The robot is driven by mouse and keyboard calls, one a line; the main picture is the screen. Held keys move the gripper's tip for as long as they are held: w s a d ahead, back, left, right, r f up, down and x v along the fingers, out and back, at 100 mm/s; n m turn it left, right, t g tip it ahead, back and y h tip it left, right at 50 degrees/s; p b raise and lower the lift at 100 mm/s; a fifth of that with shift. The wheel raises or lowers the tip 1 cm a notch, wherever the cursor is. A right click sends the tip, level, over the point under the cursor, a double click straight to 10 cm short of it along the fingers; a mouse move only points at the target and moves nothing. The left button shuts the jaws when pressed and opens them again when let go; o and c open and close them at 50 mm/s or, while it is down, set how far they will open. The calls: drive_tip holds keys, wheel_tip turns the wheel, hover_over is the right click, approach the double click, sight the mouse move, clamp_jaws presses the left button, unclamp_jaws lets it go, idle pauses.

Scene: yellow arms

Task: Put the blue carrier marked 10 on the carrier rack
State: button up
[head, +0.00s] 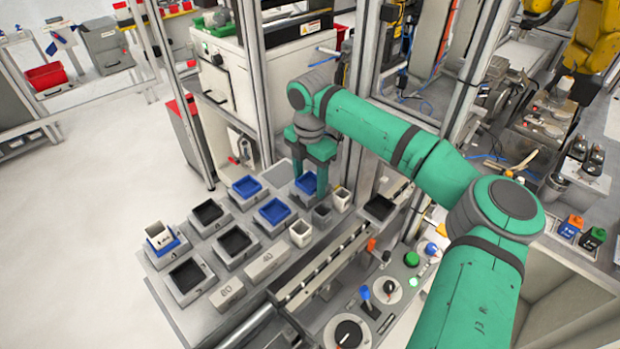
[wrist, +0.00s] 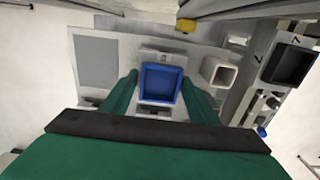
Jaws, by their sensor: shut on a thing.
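My gripper (head: 314,180) is green and points down at the far right end of the tray area. Its two fingers are shut on a blue carrier (head: 306,184), a small open square tray. The carrier rack seems to be the grey table (head: 150,275) with rows of raised square blocks. The carrier is over or on its far end; I cannot tell whether it touches.
Blue trays (head: 247,186) (head: 275,211) and black trays (head: 207,213) sit on nearby blocks. White cups (head: 301,233) (head: 341,199) stand close to my gripper. A metal frame post rises behind it. A rail (head: 325,265) and control knobs lie in front.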

drive_tip(key=shift+f, duration=0.55)
idle(0.4)
drive_tip(key=o, duration=1.4)
drive_tip(key=shift+c, duration=0.2)
drive_tip(key=shift+r, duration=3.5)
